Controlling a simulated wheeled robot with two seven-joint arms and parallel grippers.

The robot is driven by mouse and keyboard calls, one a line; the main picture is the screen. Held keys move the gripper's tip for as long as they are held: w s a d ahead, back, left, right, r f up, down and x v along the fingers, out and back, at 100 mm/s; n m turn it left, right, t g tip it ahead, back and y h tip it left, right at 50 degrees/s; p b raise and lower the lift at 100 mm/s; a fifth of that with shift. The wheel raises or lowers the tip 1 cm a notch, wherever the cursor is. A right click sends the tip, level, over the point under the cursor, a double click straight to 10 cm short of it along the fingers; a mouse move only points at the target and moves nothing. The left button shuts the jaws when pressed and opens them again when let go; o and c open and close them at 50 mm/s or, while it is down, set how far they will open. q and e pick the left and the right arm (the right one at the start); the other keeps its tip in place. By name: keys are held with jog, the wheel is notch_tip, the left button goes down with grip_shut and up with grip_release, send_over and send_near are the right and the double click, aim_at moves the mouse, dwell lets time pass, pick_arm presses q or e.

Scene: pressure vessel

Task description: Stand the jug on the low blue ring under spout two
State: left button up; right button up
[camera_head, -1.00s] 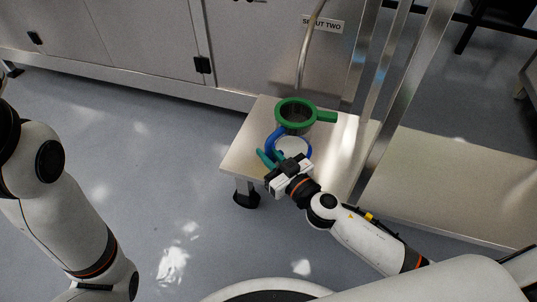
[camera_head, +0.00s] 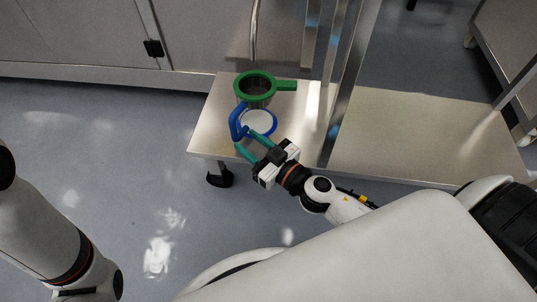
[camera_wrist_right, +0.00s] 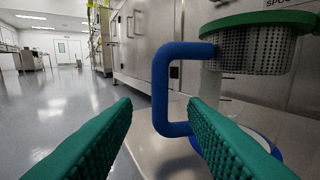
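The jug has a thick blue handle (camera_head: 236,122), also large in the right wrist view (camera_wrist_right: 160,90). Its body looks pale or see-through and is hard to make out. A blue ring (camera_head: 275,126) around a white disc lies at its foot; it also shows in the right wrist view (camera_wrist_right: 267,143). I cannot tell whether this is the low ring or the jug's own base. My right gripper (camera_head: 253,146) is open, its teal fingers apart (camera_wrist_right: 160,125) on the near side of the handle. Nothing is held. My left arm shows at lower left, its gripper out of frame.
A green-rimmed mesh basket (camera_head: 257,88) with a green side handle sits above the blue ring, by the jug's top. A steel bench (camera_head: 215,125) bears these. Floor at left is clear.

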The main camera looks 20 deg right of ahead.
jog(key=v, duration=0.6)
